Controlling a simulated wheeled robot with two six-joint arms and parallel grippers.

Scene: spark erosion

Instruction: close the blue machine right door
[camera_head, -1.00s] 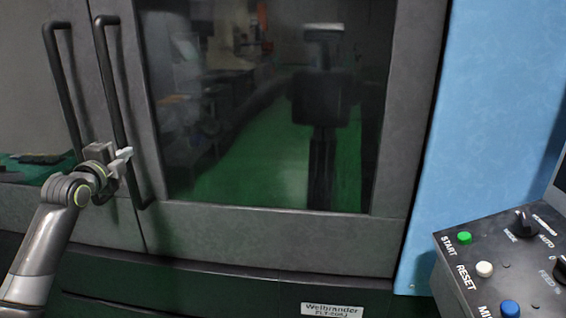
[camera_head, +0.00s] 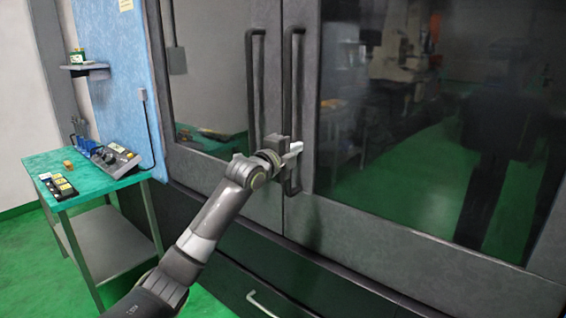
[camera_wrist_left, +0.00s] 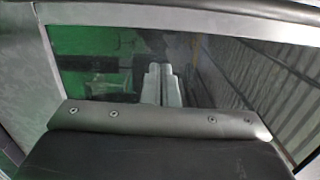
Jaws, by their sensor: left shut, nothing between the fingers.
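The right door (camera_head: 318,215) of the blue machine is grey with a large dark window (camera_head: 430,130). Its left edge stands against the left door (camera_head: 262,195), with no clear gap between them. A dark vertical handle (camera_head: 290,85) runs down the right door near that seam. My left gripper (camera_head: 296,148) is shut and empty at the lower part of this handle, partly covering it. I cannot tell whether it touches. In the left wrist view, the shut fingers (camera_wrist_left: 163,85) point at a dark, reflecting pane. My right gripper is not in view.
The left door has its own vertical handle (camera_head: 254,90). A blue machine side panel (camera_head: 115,70) stands at the left. A green-topped table (camera_head: 100,187) there carries a control box (camera_head: 113,158) and small items. A drawer handle (camera_head: 262,305) sticks out low on the machine front.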

